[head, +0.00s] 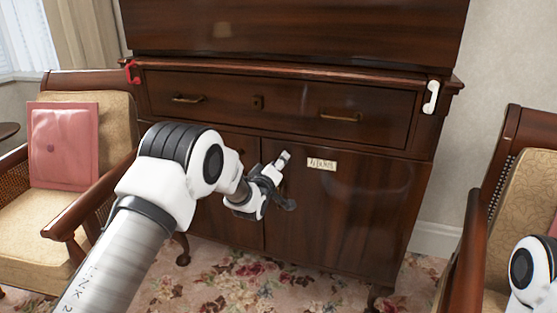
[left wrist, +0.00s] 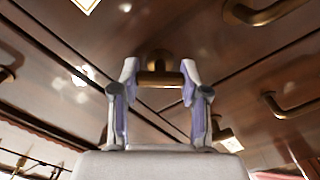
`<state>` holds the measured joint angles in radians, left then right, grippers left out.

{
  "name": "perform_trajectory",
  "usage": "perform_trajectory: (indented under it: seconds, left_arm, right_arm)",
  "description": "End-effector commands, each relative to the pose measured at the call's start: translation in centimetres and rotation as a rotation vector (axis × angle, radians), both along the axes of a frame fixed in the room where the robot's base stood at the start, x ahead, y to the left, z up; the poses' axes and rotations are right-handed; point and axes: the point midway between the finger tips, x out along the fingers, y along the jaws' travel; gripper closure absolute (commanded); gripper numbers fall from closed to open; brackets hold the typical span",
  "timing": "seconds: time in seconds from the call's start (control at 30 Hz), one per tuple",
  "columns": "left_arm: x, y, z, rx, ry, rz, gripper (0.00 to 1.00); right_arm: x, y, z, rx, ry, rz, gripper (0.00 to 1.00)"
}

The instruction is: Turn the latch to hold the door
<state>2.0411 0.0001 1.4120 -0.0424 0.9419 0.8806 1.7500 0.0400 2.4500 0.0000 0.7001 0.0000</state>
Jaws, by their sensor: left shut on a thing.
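The dark wooden cabinet has two lower doors, and the right door (head: 345,210) bears a small white label (head: 321,164). The doors look closed in the head view. My left gripper (head: 284,180) is at the upper part of the seam between the doors. In the left wrist view, the brass latch (left wrist: 160,78) is a short bar on a round mount, lying crosswise between the fingertips of my left gripper (left wrist: 159,72). The fingers are shut on it from both sides. In the head view, my gripper hides the latch. My right gripper is not in view.
A wide drawer (head: 275,105) with brass handles is above the doors. A red hook (head: 132,72) and a white hook (head: 431,97) sit at the cabinet's upper corners. Armchairs stand at left (head: 60,205) and right (head: 515,200). Flowered carpet (head: 310,290) lies in front.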

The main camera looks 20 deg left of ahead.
Motion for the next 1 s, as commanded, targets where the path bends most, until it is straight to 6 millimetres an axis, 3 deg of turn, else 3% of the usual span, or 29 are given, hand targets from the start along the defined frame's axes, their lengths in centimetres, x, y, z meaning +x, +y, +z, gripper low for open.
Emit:
perform_trajectory:
  seconds: [0.6, 1.0]
  left_arm:
    - [0.0, 0.1, -0.1, -0.548, 0.018, 0.001, 0.9]
    - [0.0, 0.2, -0.3, -0.715, 0.024, 0.001, 0.9]
  right_arm:
    - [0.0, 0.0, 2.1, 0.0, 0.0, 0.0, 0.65]
    - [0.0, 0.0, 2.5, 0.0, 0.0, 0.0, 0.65]
